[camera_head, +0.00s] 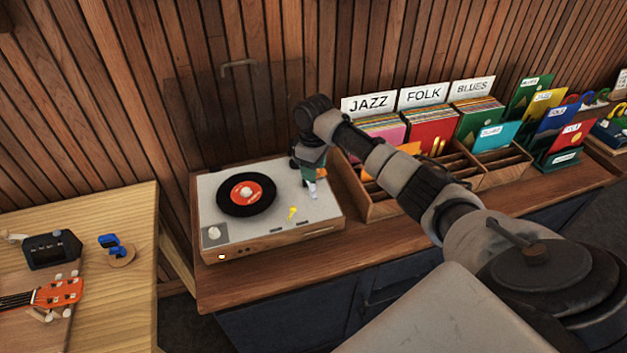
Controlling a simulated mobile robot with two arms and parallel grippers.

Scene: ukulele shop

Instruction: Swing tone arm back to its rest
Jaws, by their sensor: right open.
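The record player (268,228) stands on the wooden counter with a black record (230,205) with a red label on its platter. My right gripper (312,187) is over the player's right back part, pointing down, open. It hides most of the tone arm's area, so the arm's line and its rest are not clear. A small yellow piece (292,213) shows on the deck, right of the record and apart from it; I cannot tell if it is the tone arm's head. I cannot tell whether the gripper touches anything. My left gripper is not in view.
Wooden record crates (380,208) marked JAZZ, FOLK and BLUES stand close on the player's right. The player's clear lid (215,100) stands raised behind it. A lighter table (110,215) with a ukulele headstock (60,292) is at left. The counter's front strip is clear.

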